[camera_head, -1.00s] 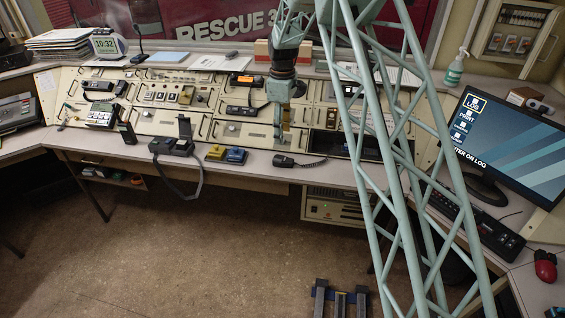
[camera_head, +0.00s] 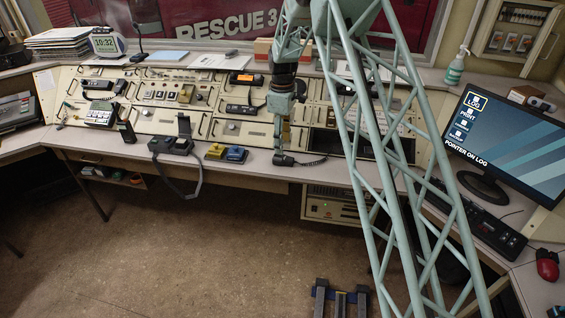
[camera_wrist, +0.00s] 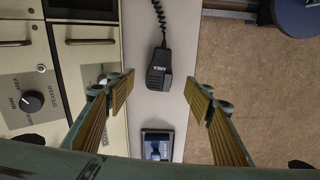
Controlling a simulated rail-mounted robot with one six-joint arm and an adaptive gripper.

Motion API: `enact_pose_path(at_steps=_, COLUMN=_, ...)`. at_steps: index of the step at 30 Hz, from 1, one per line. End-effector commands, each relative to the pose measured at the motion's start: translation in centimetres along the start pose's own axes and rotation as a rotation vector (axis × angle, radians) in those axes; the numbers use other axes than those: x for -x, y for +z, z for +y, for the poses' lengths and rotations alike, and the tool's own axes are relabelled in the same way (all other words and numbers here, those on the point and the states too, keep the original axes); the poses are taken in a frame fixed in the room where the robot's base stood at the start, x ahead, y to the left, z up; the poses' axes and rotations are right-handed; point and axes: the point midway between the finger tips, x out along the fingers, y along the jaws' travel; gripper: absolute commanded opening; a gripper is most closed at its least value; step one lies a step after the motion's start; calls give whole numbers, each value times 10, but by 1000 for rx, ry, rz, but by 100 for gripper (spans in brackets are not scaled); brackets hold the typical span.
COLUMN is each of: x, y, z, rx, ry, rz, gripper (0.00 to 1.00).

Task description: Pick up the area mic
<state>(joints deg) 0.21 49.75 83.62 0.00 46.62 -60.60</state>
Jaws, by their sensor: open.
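The area mic (camera_wrist: 159,68) is a small black hand mic with pale lettering and a coiled cord. It lies on the light desk edge in the wrist view, ahead of and between the fingers, apart from both. In the head view the mic (camera_head: 283,160) sits on the front ledge of the console, partly hidden by my gripper. My gripper (camera_head: 279,147) points down right above it. In the wrist view my gripper (camera_wrist: 160,85) is open, with its ribbed brown finger pads wide apart and nothing between them.
A blue pedal-like box (camera_head: 236,155) and a yellow one (camera_head: 215,152) stand left of the mic. The console panel (camera_head: 240,133) rises behind. A monitor (camera_head: 510,145) stands at the right.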

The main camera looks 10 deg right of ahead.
Motion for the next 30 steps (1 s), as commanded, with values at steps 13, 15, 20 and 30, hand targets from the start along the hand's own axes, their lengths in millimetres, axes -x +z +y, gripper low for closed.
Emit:
enact_pose_path(at_steps=13, x=-31, y=0, z=0, rx=0, ry=0, rz=0, gripper=48)
enact_pose_path(at_steps=15, x=-31, y=0, z=0, rx=0, ry=0, rz=0, gripper=48)
enact_pose_path(at_steps=20, x=-30, y=0, z=0, rx=0, ry=0, rz=0, gripper=48)
enact_pose_path(at_steps=30, x=-49, y=0, z=0, rx=0, ry=-2, rz=-1, gripper=48)
